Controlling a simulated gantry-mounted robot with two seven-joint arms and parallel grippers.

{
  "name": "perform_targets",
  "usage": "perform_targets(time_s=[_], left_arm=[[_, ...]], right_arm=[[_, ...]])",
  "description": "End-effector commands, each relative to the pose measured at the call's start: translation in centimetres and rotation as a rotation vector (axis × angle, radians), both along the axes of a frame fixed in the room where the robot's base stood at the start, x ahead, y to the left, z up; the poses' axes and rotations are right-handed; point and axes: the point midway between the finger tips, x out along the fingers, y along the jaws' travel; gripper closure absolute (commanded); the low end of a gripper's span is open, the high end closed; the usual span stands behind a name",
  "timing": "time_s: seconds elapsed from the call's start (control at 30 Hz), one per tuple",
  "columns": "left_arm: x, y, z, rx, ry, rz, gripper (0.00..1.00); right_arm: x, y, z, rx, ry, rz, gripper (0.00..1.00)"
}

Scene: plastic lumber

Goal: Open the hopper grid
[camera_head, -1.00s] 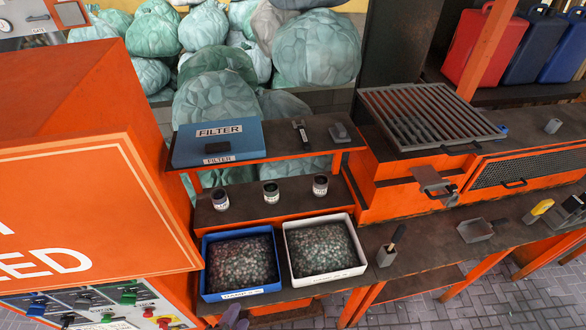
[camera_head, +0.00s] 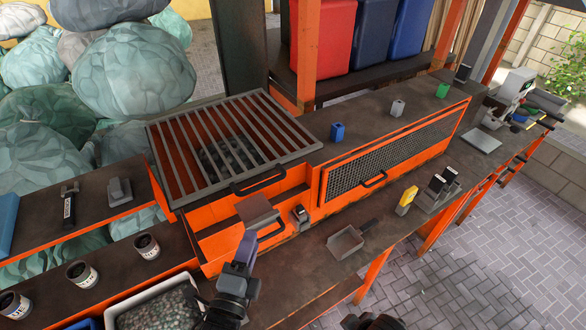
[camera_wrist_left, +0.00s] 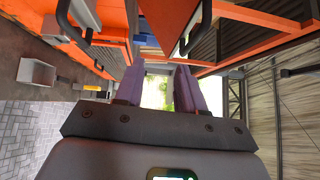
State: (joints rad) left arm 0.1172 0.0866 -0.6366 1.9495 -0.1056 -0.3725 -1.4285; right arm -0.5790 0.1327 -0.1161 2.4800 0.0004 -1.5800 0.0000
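The hopper grid (camera_head: 235,143), a frame of grey metal bars, lies flat over the orange hopper in the head view. Dark lumps show through its bars. A dark handle (camera_head: 258,180) sticks out along its front edge. My left gripper (camera_head: 247,246) is in front of and below the grid, apart from the handle. In the left wrist view its two purple-grey fingers (camera_wrist_left: 158,88) stand apart with nothing between them. Dark bar handles show at the top of that view, but I cannot tell which one is the grid's. My right gripper's fingers are not seen; only a dark part shows at the bottom edge.
A grey plate (camera_head: 258,211) juts out below the grid. A mesh panel (camera_head: 390,153) with its own handle is right of it. A grey scoop (camera_head: 347,240) lies on the bench. A white bin (camera_head: 155,300) of lumps is at lower left.

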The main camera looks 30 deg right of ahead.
Motion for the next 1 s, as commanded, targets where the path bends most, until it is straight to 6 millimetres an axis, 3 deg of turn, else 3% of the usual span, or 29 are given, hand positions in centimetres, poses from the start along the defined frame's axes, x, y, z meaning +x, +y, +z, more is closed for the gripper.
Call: perform_targets(time_s=[0.4, 1.0], left_arm=[[2.1, -1.5, 4.9, 0.003, -0.133, -0.023, 0.61], [8.1, -7.3, 6.3, 0.003, -0.134, -0.023, 0.61]], right_arm=[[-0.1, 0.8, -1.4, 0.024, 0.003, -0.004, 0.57], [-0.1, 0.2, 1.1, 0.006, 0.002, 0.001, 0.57]])
